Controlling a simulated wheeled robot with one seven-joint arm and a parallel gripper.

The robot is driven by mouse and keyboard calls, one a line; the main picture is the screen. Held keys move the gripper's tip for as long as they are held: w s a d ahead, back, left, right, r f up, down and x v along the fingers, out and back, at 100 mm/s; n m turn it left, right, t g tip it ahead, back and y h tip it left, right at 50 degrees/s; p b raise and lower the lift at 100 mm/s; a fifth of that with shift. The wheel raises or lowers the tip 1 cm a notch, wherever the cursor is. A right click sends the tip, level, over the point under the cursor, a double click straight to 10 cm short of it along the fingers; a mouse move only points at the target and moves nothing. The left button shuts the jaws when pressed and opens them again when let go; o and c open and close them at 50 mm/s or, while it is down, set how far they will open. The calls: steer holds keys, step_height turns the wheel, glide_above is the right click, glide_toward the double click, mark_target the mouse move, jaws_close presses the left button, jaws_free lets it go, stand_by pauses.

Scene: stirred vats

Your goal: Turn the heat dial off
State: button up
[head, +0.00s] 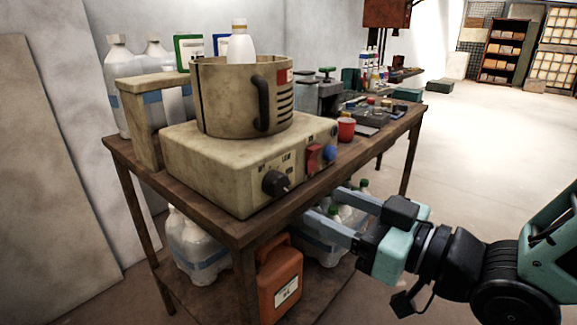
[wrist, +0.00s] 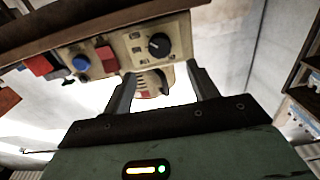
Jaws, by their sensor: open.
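The heat dial is a black knob (head: 276,183) on the front face of a beige stirrer base (head: 215,165) on the wooden table. A pale pointer line shows on the dial (wrist: 158,44) in the wrist view, where the picture appears upside down. My gripper (head: 322,222) is open and empty, in front of the table and to the right of and below the dial. In the wrist view the fingers (wrist: 163,88) stand apart, with the dial beyond them and not touched. A beige vat (head: 225,95) with a dark handle sits on the base, holding a white bottle.
A red switch (head: 313,157) and a blue knob (head: 330,152) are right of the dial. The table edge (head: 290,212) lies close to my gripper. Jugs and an orange canister (head: 279,283) fill the lower shelf.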

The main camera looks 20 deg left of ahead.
mark_target(282, 186)
steer(key=x, duration=0.9)
steer(key=c, duration=1)
